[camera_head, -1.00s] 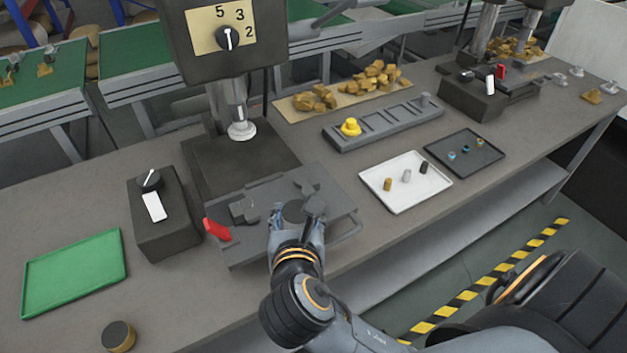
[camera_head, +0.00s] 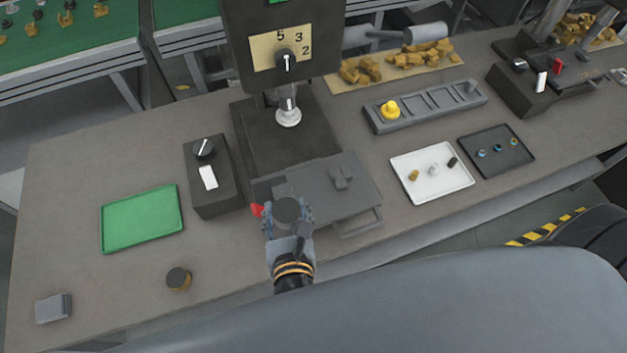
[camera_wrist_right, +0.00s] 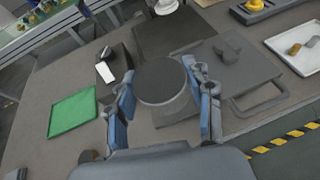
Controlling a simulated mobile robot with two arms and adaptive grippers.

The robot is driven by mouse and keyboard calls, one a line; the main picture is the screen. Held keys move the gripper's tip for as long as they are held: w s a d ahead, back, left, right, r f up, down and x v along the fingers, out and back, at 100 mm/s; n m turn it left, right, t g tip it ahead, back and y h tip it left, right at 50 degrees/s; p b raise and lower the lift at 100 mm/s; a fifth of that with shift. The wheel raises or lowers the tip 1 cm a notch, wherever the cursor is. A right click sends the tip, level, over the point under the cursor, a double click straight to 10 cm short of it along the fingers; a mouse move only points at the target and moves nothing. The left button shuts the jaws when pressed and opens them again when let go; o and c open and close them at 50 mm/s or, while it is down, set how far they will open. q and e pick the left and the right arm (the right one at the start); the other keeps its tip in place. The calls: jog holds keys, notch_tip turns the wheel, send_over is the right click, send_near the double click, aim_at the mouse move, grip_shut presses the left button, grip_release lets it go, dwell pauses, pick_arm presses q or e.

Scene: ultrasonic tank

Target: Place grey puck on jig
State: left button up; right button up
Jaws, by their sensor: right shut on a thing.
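The grey puck (camera_head: 287,211) is a short dark-topped cylinder between the fingers of my right gripper (camera_head: 288,217). In the right wrist view the puck (camera_wrist_right: 162,82) sits between the two blue-grey fingers (camera_wrist_right: 165,103), which are shut on it. The jig (camera_head: 330,202) is a flat grey plate with a raised block (camera_head: 341,177) and a front handle, in front of the press. The puck is over or beside the jig's front left part; its height above it is unclear. The gripper hides that part of the jig. My left gripper is not in view.
The press head (camera_head: 288,112) stands behind the jig. A red lever (camera_head: 257,210) is close to the gripper's left. A switch box (camera_head: 209,180), green tray (camera_head: 142,219) and brown-sided, dark-topped puck (camera_head: 178,279) lie left. A white tray (camera_head: 440,192) lies right.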

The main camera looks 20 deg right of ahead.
jog(key=w+d+f, duration=0.4)
jog(key=w+d, duration=0.2)
jog(key=w, duration=0.2)
jog(key=b, duration=0.4)
send_over(314, 191)
jog(key=s+a, duration=0.1)
notch_tip(314, 191, down, 5)
jog(key=shift+r, duration=0.2)
jog(key=shift+w+d+f+b, duration=0.35)
jog(key=shift+f+b, duration=0.1)
jog(key=shift+b, duration=0.2)
jog(key=f+b, duration=0.1)
jog(key=b, duration=0.1)
jog(key=f+b, duration=0.2)
jog(key=b, duration=0.1)
jog(key=shift+w+d+f, duration=0.15)
jog(key=shift+w+f, duration=0.05)
jog(key=shift+f, duration=0.1)
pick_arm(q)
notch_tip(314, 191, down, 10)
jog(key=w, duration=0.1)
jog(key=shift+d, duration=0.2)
pick_arm(e)
jog(key=shift+r, duration=0.1)
jog(key=o, duration=1.2)
jog(key=shift+s, duration=0.1)
